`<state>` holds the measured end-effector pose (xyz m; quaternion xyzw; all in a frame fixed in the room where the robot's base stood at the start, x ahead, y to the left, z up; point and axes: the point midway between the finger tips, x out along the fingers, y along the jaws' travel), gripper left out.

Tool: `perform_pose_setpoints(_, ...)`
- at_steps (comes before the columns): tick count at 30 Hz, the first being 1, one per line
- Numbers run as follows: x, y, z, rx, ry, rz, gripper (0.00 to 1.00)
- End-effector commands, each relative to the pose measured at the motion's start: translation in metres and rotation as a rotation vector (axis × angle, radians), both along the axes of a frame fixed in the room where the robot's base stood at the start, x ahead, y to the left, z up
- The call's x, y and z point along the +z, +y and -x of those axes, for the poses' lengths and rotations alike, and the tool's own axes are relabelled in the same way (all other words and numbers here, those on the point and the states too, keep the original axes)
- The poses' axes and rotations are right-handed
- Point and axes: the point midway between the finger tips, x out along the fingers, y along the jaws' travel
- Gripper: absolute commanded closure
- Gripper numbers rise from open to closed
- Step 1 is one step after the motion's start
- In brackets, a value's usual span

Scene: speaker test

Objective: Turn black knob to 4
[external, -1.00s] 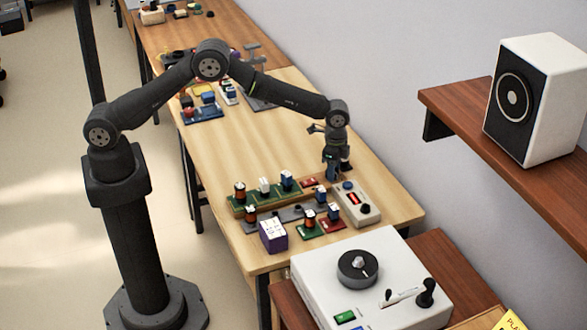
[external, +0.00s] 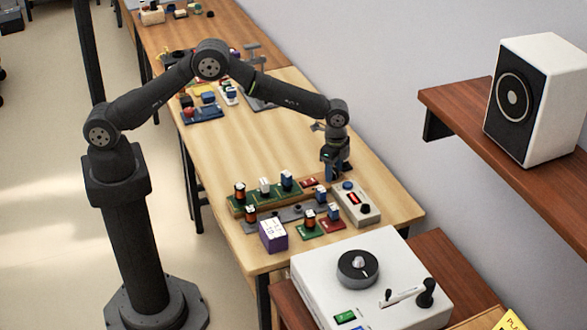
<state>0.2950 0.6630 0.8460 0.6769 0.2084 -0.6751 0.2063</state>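A small black knob (external: 366,208) sits at the near end of a light grey box (external: 372,217) on the wooden table. The box also bears a blue button (external: 348,185) and a red display (external: 354,198), too small to read. My gripper (external: 332,179) points down just behind and left of the box's far end, apart from the black knob. Its fingers are small and dark here, so I cannot tell whether they are open or shut. The knob's pointer and any numbers around it are too small to make out.
Green, red and grey boards with small parts (external: 265,199) lie left of the box, with a purple block (external: 272,236) in front. A white turntable (external: 310,262) stands nearer. A speaker (external: 540,95) stands on a wall shelf (external: 470,118). The table's middle is clear.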

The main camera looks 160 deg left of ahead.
Motion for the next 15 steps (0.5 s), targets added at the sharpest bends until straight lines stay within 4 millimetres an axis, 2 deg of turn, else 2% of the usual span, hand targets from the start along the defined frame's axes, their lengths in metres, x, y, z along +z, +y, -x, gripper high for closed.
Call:
perform_pose_setpoints(10, 0.0, -0.001, 0.0, 0.001, 0.001, 0.002, 0.4)
perform_pose_setpoints(15, 0.018, 0.0, 0.0, 0.001, 0.0, 0.0, 0.4)
